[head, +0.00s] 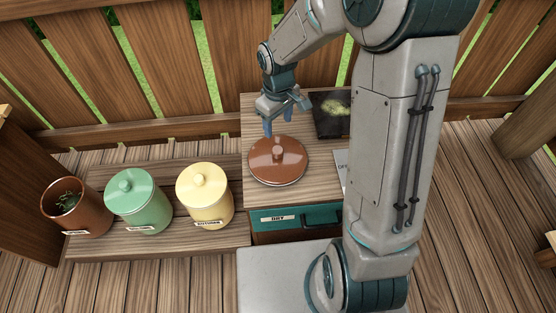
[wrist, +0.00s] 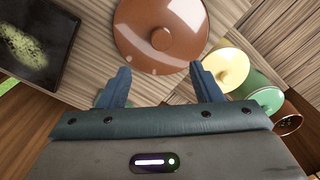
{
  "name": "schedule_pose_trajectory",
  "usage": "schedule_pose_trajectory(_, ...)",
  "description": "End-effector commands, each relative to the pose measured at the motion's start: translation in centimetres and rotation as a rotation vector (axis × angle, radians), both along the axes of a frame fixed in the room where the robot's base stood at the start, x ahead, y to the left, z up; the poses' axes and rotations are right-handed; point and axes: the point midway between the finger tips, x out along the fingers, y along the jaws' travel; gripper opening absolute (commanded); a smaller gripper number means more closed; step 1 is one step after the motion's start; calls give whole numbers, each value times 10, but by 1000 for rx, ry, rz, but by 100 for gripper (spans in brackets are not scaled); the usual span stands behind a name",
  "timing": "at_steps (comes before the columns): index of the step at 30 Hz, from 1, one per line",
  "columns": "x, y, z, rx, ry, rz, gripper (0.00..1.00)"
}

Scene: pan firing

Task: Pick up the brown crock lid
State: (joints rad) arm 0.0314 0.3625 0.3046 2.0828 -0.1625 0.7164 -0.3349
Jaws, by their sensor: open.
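The brown crock lid (head: 270,172) is a round, glossy disc with a small knob in its middle. It lies flat on the wooden cabinet top in the head view. In the wrist view the lid (wrist: 135,35) is at the top centre, beyond the fingertips, with its knob (wrist: 161,39) in line with the gap between them. My gripper (head: 276,127) is above the cabinet top, just behind the lid in the head view. In the wrist view my gripper (wrist: 160,72) has its fingers spread wide with nothing between them. The gripper is apart from the knob.
A dark tray (head: 328,126) with greenish material sits behind and right of the lid. On the lower bench left stand a yellow lidded crock (head: 205,205), a green lidded crock (head: 140,212) and an open brown crock (head: 80,218). A teal drawer (head: 318,216) is below the lid.

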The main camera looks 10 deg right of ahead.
Motion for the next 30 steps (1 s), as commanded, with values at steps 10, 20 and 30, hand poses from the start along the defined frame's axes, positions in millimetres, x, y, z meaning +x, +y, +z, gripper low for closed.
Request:
schedule_pose_trajectory(10, -1, 0, -67, -1, 4, 0, 59)
schedule_pose_trajectory(20, -1, 0, -89, -1, 3, -2, 59)
schedule_pose_trajectory(30, -1, 2, -131, -1, 2, -2, 59)
